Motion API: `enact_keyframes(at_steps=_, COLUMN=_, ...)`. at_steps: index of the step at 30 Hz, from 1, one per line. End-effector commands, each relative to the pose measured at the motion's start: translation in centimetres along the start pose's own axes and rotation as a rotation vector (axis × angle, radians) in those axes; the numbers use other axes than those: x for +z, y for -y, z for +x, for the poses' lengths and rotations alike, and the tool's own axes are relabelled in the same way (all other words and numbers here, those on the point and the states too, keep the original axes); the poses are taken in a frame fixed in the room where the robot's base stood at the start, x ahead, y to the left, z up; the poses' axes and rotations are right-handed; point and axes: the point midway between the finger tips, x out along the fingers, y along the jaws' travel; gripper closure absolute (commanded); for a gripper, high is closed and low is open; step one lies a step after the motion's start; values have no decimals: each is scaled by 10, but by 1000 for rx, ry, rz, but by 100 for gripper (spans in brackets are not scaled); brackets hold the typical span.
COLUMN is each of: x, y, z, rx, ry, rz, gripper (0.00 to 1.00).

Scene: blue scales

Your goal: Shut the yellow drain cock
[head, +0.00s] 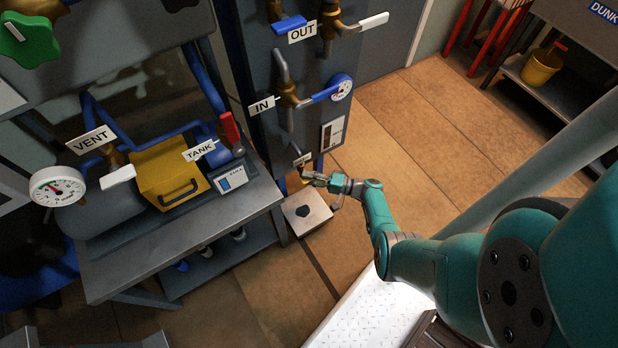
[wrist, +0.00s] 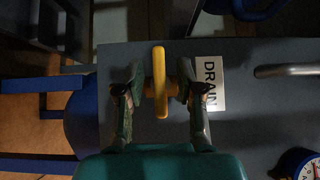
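The yellow drain cock (wrist: 160,80) shows in the wrist view as a slim yellow handle on a brass-coloured body, beside a white DRAIN label (wrist: 209,83). The handle runs up and down the picture, parallel to the label's lettering. My gripper (wrist: 158,92) is open, with one finger on each side of the handle and visible gaps between. In the head view my gripper (head: 308,177) is low on the dark cabinet, at a small label (head: 303,159) too small to read. It largely hides the cock there.
A pale box (head: 306,213) with a dark opening sits on the floor below my gripper. Above are the IN valve (head: 289,95) with a blue handle and a gauge (head: 341,87). A grey bench (head: 110,270) stands at left.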

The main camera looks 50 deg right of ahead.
Motion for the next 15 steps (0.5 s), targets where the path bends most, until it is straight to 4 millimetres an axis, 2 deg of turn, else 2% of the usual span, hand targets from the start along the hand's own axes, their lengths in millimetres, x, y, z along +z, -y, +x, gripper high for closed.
enact_keyframes(at_steps=8, x=0, y=0, z=-5, rx=0, ry=0, rz=0, gripper=64)
enact_keyframes(at_steps=15, x=-1, y=0, z=-37, rx=1, ry=-4, rz=-1, gripper=64)
